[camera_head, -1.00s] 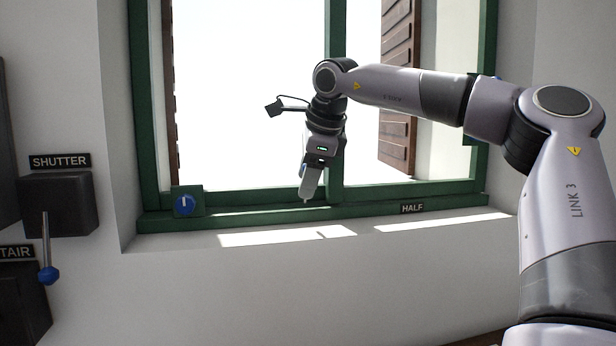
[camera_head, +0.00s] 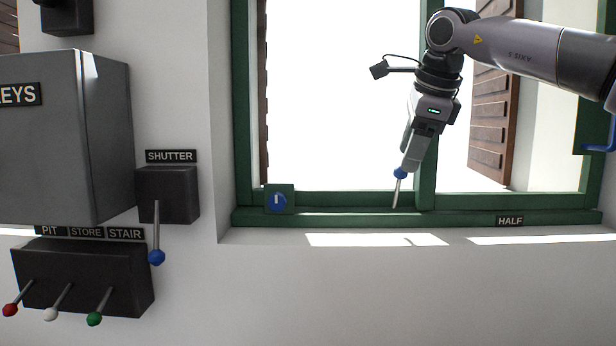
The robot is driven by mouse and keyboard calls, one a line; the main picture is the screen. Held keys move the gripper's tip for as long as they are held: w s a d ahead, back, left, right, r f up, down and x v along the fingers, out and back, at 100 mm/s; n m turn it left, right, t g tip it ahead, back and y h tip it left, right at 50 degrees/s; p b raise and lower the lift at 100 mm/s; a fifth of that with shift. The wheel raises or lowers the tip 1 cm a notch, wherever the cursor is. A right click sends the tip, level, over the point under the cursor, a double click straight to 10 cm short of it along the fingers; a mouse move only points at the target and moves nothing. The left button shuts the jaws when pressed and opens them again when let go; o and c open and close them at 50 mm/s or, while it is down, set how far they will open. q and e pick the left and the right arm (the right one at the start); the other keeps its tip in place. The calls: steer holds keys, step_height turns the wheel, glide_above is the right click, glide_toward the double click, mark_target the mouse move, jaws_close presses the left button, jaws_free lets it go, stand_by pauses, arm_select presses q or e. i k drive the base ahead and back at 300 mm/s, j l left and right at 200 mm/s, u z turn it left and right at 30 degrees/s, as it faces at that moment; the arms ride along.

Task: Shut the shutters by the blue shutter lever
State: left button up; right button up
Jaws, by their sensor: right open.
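The SHUTTER box (camera_head: 168,194) on the left wall has a lever with a blue knob (camera_head: 157,257), hanging downward. A second thin rod with a blue knob (camera_head: 400,173) stands, slightly tilted, at the window's green sill. My right gripper (camera_head: 411,165) points down, right at this knob. Its jaws are open, and whether they touch the knob cannot be told. Brown slatted shutters stand swung open outside: the right one (camera_head: 493,100) shows broadly, the left one (camera_head: 262,100) only as a narrow strip. My left gripper is not in view.
A green plate with a blue dial (camera_head: 277,201) sits at the frame's lower left corner. A HALF label (camera_head: 509,221) is on the sill. A KEYS cabinet (camera_head: 60,140) juts out left, above a box with red, white and green levers (camera_head: 85,280). The wall below the sill is clear.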

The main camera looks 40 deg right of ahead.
mark_target(157, 257)
steer(key=k+j, duration=0.3)
steer(key=k, duration=0.15)
steer(key=k+j, duration=0.25)
steer(key=k, duration=0.2)
steer(key=k+j, duration=0.3)
steer(key=k, duration=0.2)
